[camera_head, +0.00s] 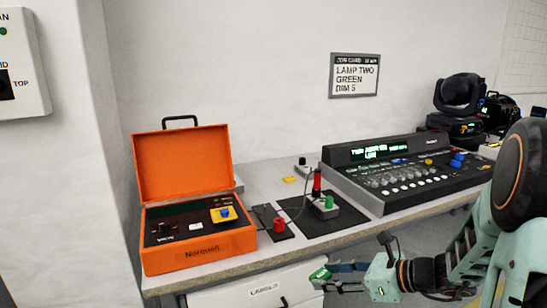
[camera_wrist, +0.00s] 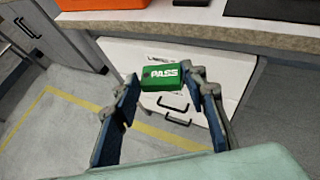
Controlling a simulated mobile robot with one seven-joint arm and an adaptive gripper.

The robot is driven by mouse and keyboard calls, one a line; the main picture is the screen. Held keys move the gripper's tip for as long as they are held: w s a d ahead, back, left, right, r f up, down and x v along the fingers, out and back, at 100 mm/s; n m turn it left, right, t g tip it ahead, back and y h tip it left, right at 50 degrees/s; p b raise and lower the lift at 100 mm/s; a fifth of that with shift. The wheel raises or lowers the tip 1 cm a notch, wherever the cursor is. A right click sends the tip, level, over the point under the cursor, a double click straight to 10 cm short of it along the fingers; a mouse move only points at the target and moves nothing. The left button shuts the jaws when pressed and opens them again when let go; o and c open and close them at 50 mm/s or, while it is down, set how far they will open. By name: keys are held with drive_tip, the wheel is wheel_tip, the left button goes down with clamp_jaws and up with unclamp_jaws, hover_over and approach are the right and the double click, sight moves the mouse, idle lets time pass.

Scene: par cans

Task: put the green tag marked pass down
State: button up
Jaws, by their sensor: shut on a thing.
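The green tag (camera_wrist: 165,76) reads PASS in white in the wrist view. It sits between the tips of my gripper (camera_wrist: 166,84), which is shut on it. In the head view the tag (camera_head: 320,273) shows small and green at the end of my gripper (camera_head: 328,271), at lower centre. It is held in the air in front of the bench and below the worktop edge. The lettering cannot be read in the head view.
An open orange case (camera_head: 195,252) stands at the bench's left. A black mat (camera_head: 312,227) carries a small box with green and red parts. A lighting console (camera_head: 400,180) fills the right. A white front labelled LABELS (camera_head: 264,290) is below the worktop (camera_head: 262,176).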

drive_tip(key=shift+s+r+p, duration=0.3)
drive_tip(key=shift+s+p, duration=0.05)
drive_tip(key=shift+p, duration=0.15)
wheel_tip(320, 180, up, 22)
drive_tip(key=p, duration=2.8)
drive_tip(key=shift+p, duration=0.3)
drive_tip(key=shift+w, duration=0.15)
